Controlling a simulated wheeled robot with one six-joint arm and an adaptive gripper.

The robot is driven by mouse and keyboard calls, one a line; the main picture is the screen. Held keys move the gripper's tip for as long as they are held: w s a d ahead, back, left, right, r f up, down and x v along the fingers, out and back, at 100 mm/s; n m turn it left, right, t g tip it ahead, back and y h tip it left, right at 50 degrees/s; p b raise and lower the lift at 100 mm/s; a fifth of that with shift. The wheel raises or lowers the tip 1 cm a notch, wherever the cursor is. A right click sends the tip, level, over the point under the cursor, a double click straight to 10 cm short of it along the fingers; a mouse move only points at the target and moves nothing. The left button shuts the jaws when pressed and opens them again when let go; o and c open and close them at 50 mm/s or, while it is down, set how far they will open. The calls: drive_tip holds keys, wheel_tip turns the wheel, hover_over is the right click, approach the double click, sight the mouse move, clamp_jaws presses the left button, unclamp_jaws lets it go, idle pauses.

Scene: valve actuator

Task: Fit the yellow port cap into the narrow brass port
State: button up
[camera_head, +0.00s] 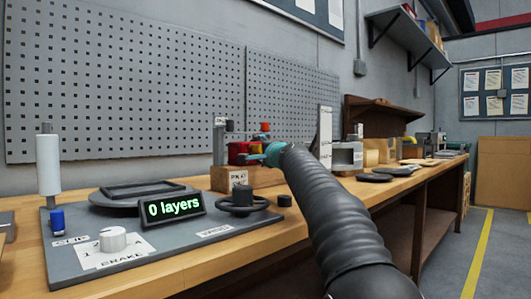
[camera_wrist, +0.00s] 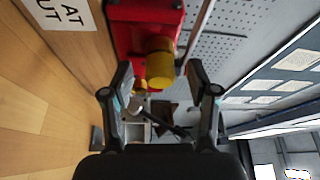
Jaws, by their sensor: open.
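The red valve body (camera_head: 238,152) sits on a wooden block on the bench. In the wrist view the red body (camera_wrist: 130,30) fills the top, and a golden-yellow cylinder (camera_wrist: 160,58) sticks out from it. I cannot tell whether this cylinder is the yellow cap or a brass port. A smaller bright yellow bit (camera_wrist: 139,86) shows beside it. My gripper (camera_wrist: 160,74) is open, with its fingertips on either side of the cylinder's near end and visible gaps. In the head view my teal gripper (camera_head: 266,154) is at the right side of the red body. The narrow port cannot be made out.
The wooden block (camera_head: 262,177) carries a label. A grey panel (camera_head: 150,240) with a "0 layers" display (camera_head: 174,208), a knob and a handwheel lies to the left. A grey fixture (camera_head: 347,156) and dark discs (camera_head: 375,177) stand to the right. A pegboard (camera_head: 120,85) backs the bench.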

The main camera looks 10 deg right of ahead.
drive_tip(key=v, duration=1.1)
drive_tip(key=shift+s, duration=0.4)
drive_tip(key=shift+d+f, duration=0.1)
